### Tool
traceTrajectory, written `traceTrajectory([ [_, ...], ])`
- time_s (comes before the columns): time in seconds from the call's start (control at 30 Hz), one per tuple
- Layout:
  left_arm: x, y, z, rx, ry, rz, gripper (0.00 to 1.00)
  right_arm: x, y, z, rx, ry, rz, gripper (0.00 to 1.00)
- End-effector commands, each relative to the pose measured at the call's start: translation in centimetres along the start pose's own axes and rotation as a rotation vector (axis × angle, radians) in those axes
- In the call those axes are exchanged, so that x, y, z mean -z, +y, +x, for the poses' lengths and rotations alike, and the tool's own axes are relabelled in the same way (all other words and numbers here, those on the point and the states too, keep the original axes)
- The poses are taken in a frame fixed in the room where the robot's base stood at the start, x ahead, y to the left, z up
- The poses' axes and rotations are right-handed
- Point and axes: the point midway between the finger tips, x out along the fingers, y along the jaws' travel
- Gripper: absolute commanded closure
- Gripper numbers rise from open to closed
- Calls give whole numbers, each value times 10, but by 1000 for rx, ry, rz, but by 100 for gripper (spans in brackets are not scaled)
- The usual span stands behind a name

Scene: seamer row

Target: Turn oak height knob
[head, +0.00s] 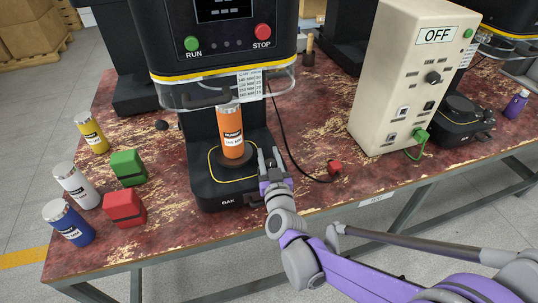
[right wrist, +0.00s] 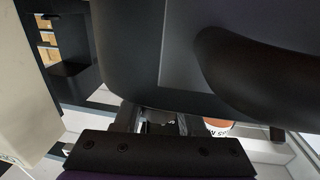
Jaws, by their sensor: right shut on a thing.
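The oak machine (head: 198,165), black with a label reading OAK on its base front, stands at the table's middle. An orange can (head: 231,131) stands upright on its round plate. My right gripper (head: 270,158) is at the right side of the machine's base, with its fingers close together. It is shut on the height knob, which is mostly hidden by the fingers and the machine. In the right wrist view, the fingers (right wrist: 158,122) reach under a large dark machine part, and what is between them is unclear. My left gripper is not in view.
A beige control box (head: 403,85) stands right of the machine, its display reading OFF. A red plug (head: 334,168) on a black cable lies near my gripper. Green (head: 128,167) and red (head: 124,208) blocks and several cans stand at the left. The table's front right is clear.

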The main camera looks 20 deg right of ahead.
Motion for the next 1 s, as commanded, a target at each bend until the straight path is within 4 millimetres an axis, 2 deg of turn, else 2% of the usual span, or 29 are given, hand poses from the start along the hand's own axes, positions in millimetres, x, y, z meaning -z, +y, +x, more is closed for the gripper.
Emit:
traceTrajectory([
  [0.07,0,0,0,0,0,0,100,-1,0,0,1,-1,0,100],
  [0.1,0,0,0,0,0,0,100,-1,-1,0,1,-1,0,57],
  [0.23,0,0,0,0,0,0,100,-1,-1,0,1,-1,0,33],
  [0.27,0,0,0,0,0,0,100,-1,-1,0,1,-1,0,30],
  [0.53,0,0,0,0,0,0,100,-1,0,-1,1,-1,0,30],
  [0.63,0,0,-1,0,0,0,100,0,-1,-7,1,0,0,30],
  [0.77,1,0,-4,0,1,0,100,0,-1,-27,2,0,1,30],
  [1.0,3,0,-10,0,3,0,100,0,-1,-76,3,0,1,30],
])
